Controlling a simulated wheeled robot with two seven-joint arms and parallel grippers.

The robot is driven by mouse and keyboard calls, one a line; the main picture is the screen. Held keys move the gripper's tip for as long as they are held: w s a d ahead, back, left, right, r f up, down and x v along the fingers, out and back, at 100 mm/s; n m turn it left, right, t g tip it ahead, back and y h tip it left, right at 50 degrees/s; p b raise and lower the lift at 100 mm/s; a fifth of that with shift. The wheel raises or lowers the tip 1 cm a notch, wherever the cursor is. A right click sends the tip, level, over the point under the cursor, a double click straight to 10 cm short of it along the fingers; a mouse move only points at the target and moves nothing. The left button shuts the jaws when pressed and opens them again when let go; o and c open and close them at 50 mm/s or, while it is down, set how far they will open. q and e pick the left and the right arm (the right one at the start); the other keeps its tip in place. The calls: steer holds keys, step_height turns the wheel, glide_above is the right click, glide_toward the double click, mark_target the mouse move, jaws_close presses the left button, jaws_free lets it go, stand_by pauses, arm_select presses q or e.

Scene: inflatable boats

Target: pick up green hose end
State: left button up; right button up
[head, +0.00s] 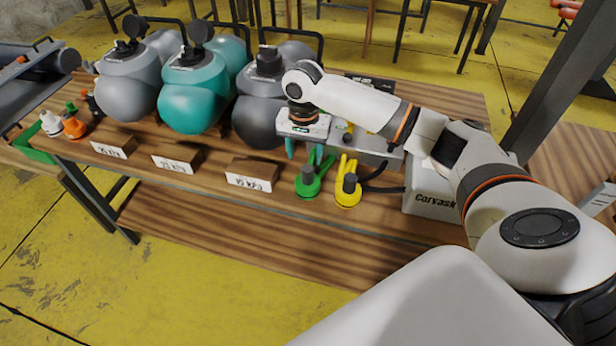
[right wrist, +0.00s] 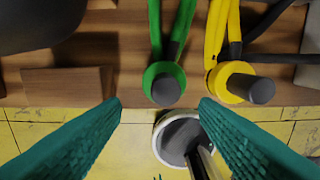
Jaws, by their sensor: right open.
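The green hose end (head: 308,183) lies near the front edge of the wooden table, a green ring around a dark grey plug with a green hose running back. It also shows in the right wrist view (right wrist: 165,82), upper middle. My right gripper (head: 304,151) is open and empty, with teal fingers. In the head view it hangs just behind and above the green hose end. In the right wrist view the green hose end shows beyond the gap between the fingertips (right wrist: 160,104), with no visible contact. My left gripper is not in view.
A yellow hose end (head: 348,191) lies close to the right of the green one. A grey-white box (head: 432,196) stands farther right. A wooden label block (head: 250,175) sits to the left. Teal (head: 190,104) and grey (head: 128,85) rounded pumps stand behind on the table (head: 220,205).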

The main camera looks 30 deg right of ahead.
mark_target(308, 168)
step_height(308, 168, down, 3)
steer(key=shift+r, duration=0.1)
steer(key=shift+s+d+f+p, duration=0.1)
steer(key=shift+d+f+p, duration=0.1)
steer(key=shift+f, duration=0.7)
steer(key=shift+w+d+f+p, duration=0.1)
steer(key=shift+f+p, duration=0.1)
steer(key=shift+f, duration=0.65)
steer(key=shift+s+d+f+p, duration=0.1)
steer(key=shift+f+p, duration=0.1)
steer(key=shift+f, duration=0.7)
steer(key=c, duration=1.1)
